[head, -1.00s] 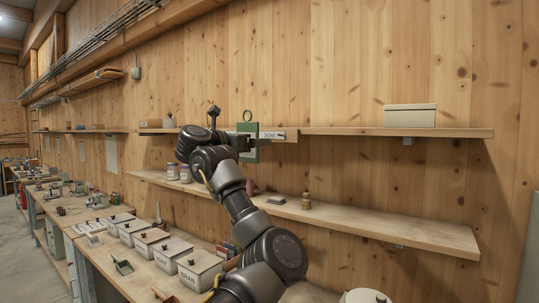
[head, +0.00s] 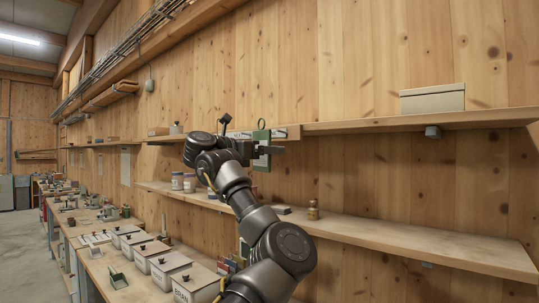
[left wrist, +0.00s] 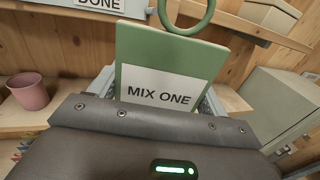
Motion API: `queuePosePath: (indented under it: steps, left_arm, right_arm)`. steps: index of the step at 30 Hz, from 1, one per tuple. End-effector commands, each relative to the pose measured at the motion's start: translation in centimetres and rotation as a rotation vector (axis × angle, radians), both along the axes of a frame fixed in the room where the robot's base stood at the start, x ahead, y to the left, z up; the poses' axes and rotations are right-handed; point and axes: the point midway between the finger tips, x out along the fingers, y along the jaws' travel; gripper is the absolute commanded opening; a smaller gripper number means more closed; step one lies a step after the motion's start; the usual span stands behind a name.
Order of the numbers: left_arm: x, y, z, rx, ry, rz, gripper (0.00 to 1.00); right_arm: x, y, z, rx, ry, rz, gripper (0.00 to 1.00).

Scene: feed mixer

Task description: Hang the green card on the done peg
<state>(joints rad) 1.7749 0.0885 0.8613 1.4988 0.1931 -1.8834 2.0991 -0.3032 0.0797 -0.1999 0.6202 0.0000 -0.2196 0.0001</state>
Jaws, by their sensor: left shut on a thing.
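The green card (head: 262,161) is upright in my left gripper (head: 262,150), in front of the wall rail at the upper shelf. In the left wrist view the card (left wrist: 212,62) has a white "MIX ONE" label and leans slightly. My left gripper (left wrist: 160,98) is shut on its lower part. The card's green ring (head: 261,124) stands above it, near rail height; it also shows in the left wrist view (left wrist: 187,14). The "DONE" sign (left wrist: 98,4) is cut off at the top left there. I cannot make out the done peg or whether the ring touches it. My right gripper is not in view.
The upper shelf (head: 420,121) carries a pale box (head: 432,98) at right. The lower shelf (head: 400,235) holds jars (head: 183,182) and a small bottle (head: 313,210). Lidded bins (head: 170,265) line the bench at lower left. A pink cup (left wrist: 30,91) shows in the left wrist view.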

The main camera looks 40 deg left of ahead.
Motion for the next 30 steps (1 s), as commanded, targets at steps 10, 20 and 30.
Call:
queuePosePath:
  steps: [10, 20, 30]
  left_arm:
    - [2.0, -0.1, 0.0, -0.001, 0.001, -0.003, 0.54]
    - [4.2, -0.1, -0.2, -0.001, 0.001, -0.004, 0.54]
    - [6.3, 0.0, -0.4, -0.002, 0.001, -0.003, 0.54]
  right_arm:
    - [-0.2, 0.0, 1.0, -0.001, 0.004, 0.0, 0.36]
    - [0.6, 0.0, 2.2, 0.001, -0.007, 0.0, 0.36]
    - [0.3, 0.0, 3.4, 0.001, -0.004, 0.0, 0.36]
